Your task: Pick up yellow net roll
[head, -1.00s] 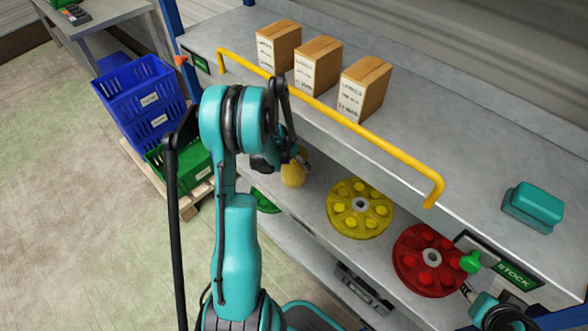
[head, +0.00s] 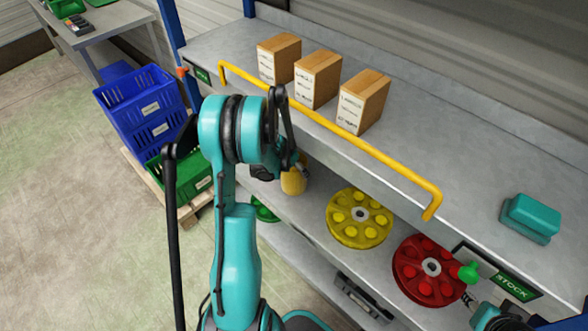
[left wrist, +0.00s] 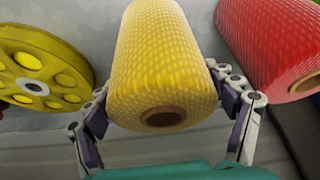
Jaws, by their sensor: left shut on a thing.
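The yellow net roll (left wrist: 160,70) shows large in the left wrist view, a netted cylinder with a brown core hole at its near end. My left gripper (left wrist: 170,112) is shut on it, with one finger on each side of the roll. In the head view the roll (head: 293,182) is a small yellow patch at the lower shelf, mostly hidden by my left gripper (head: 292,166) and wrist. I cannot tell whether it still touches the shelf. My right gripper (head: 467,298) shows only in part at the lower right, and its jaws are unclear.
A yellow wheel (head: 343,228) and a red wheel (head: 412,285) lie on the lower shelf. A red net roll (left wrist: 275,45) stands close to the right. A yellow rail (head: 385,153) runs along the upper shelf's front edge. Blue crates (head: 130,98) stand left.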

